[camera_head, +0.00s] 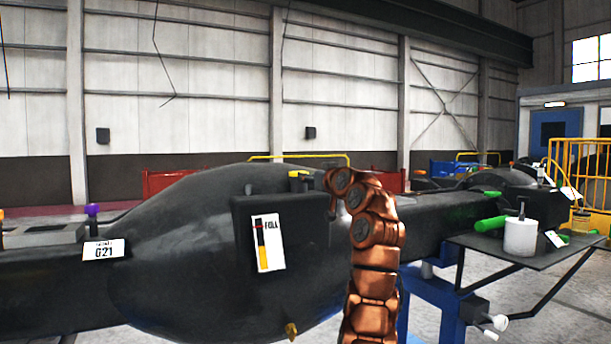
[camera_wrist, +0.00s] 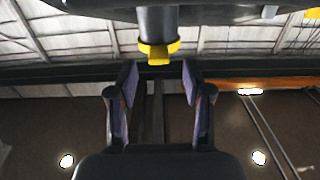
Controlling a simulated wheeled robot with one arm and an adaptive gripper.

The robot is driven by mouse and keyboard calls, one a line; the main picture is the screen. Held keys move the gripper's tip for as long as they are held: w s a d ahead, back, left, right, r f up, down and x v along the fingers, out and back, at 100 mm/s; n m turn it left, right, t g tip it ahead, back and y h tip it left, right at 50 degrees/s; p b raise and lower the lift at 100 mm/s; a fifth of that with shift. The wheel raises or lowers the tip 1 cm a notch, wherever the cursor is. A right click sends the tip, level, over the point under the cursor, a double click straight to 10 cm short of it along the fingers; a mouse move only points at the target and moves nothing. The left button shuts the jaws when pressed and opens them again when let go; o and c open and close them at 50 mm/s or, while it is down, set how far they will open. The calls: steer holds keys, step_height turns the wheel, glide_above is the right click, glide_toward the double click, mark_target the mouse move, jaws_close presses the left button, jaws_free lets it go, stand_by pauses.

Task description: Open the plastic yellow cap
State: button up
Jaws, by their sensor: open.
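The yellow cap (camera_head: 300,174) sits on top of a short dark stub on the big black casting (camera_head: 215,225) in the head view. In the wrist view, which appears upside down, the cap (camera_wrist: 158,50) shows at the end of a dark pipe. My gripper (camera_wrist: 159,72) is open and empty, its two fingers spread to either side of the cap's line. The cap appears just beyond the fingertips, and I see no contact. In the head view my copper arm rises just right of the cap, and the fingers cannot be made out clearly.
A purple knob (camera_head: 92,209) stands on the casting at left. A white label with a gauge (camera_head: 267,243) is on its front. A yellow fitting (camera_head: 291,330) is low on the casting. At right, a dark shelf (camera_head: 480,243) holds a white mug (camera_head: 520,237) and a green cylinder (camera_head: 491,224).

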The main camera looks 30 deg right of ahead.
steer(key=shift+w+d+p, duration=0.2)
steer(key=shift+w+p, duration=0.4)
steer(key=shift+w, duration=1.6)
steer(key=shift+c, duration=0.3)
jaws_close()
